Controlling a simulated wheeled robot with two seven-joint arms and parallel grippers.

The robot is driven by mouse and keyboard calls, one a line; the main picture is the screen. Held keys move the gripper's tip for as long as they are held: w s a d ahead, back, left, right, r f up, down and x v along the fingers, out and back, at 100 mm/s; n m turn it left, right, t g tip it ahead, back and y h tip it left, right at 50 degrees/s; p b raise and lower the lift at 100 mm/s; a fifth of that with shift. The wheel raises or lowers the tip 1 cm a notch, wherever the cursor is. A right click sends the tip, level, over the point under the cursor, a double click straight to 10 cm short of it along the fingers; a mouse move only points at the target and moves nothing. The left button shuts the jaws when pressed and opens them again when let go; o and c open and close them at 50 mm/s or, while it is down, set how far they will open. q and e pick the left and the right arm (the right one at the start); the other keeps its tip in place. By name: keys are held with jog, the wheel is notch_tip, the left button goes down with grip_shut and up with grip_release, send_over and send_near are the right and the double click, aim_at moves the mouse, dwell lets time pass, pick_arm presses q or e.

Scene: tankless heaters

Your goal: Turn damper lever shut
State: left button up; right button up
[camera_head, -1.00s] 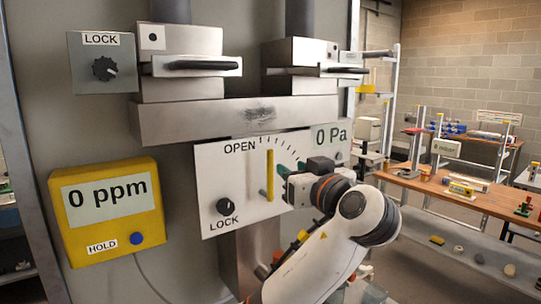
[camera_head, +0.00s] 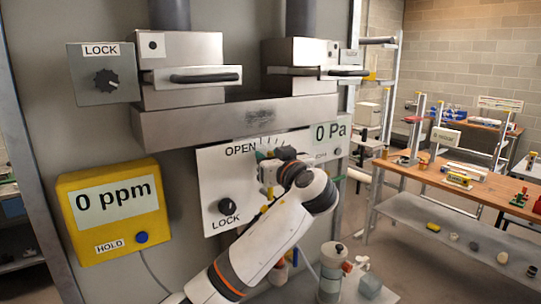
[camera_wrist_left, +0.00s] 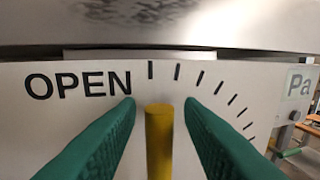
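The yellow damper lever (camera_wrist_left: 159,140) stands upright in the left wrist view, its tip just below the first scale marks beside the word OPEN. My left gripper (camera_wrist_left: 160,118) has one green finger on each side of the lever, with a narrow gap on both sides, so it is open around it. In the head view my left gripper (camera_head: 266,160) is in front of the upper part of the white damper panel (camera_head: 225,175) and hides most of the lever. My right gripper is not in view.
A black LOCK knob (camera_head: 227,206) is at the panel's lower left. A yellow meter (camera_head: 112,208) reading 0 ppm hangs to the left. A metal duct box (camera_head: 235,118) runs just above the panel. A 0 Pa display (camera_head: 328,134) is at the panel's upper right.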

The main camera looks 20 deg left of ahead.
pick_arm(q)
grip_shut()
